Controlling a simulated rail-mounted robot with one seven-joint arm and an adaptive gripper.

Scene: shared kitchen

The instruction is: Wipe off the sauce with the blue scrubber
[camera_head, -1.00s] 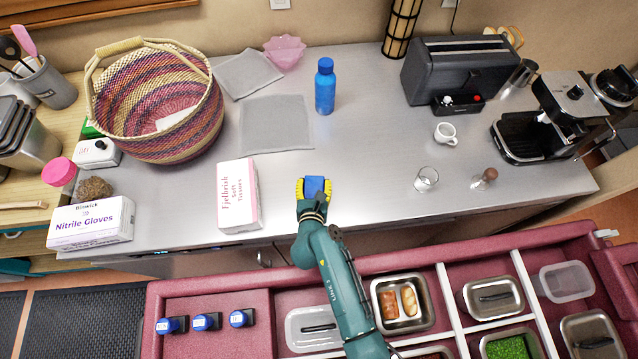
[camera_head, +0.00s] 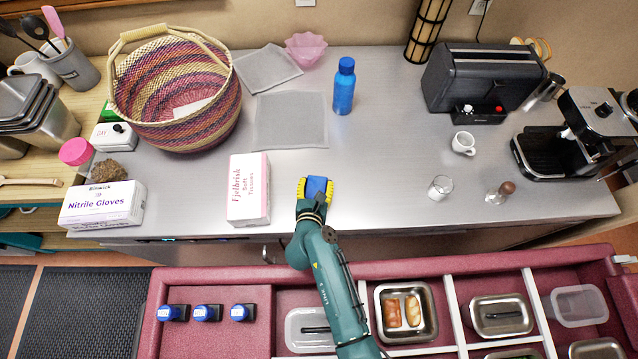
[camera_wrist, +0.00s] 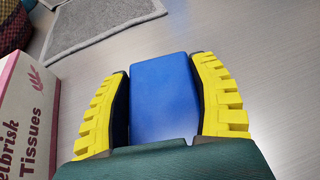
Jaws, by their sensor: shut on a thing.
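The blue scrubber (camera_head: 317,187) is a small blue block over the grey metal counter, near its front edge. My gripper (camera_head: 316,185), with yellow ribbed fingers, is shut on it from both sides. In the wrist view the scrubber (camera_wrist: 165,100) sits between the yellow fingers and its top is clear. I cannot tell whether its underside touches the counter. I see no sauce on the counter in either view; any sauce beneath the scrubber or gripper is hidden.
A tissue box (camera_head: 249,190) stands close left of my gripper. Grey cloths (camera_head: 290,120), a blue bottle (camera_head: 344,87) and a woven basket (camera_head: 178,95) are farther back. A glass (camera_head: 440,187) and a white cup (camera_head: 463,143) stand right. The counter between is clear.

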